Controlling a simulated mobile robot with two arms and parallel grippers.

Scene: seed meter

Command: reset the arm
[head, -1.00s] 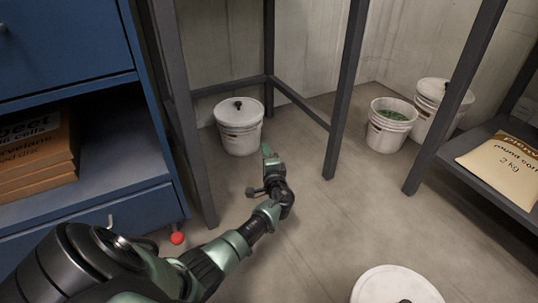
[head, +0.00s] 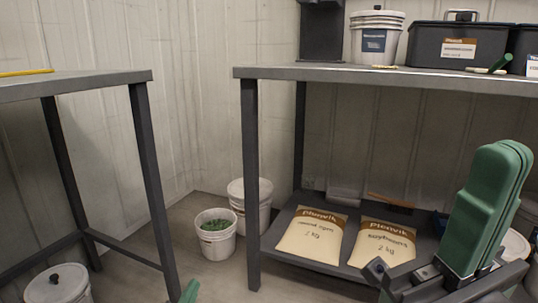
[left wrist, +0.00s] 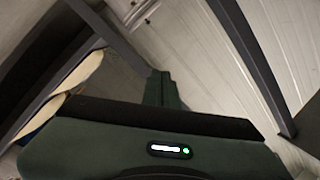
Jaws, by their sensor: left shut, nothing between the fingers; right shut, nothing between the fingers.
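My left gripper (head: 190,291) shows only as a green tip at the bottom edge of the head view, low in front of the gap between the two tables. In the left wrist view its green fingers (left wrist: 160,90) are together with nothing between them. My right gripper (head: 502,160) is large and close at the right of the head view. Its green fingers point up and are shut and empty, in front of the lower shelf of the right table. The rest of the left arm is out of the head view.
The right table (head: 400,78) carries a white bucket (head: 375,40) and a dark case (head: 450,45). Two sacks (head: 312,235) lie on its lower shelf. A bucket with green contents (head: 215,238) stands between it and the left table (head: 75,82). A lidded bucket (head: 58,285) is lower left.

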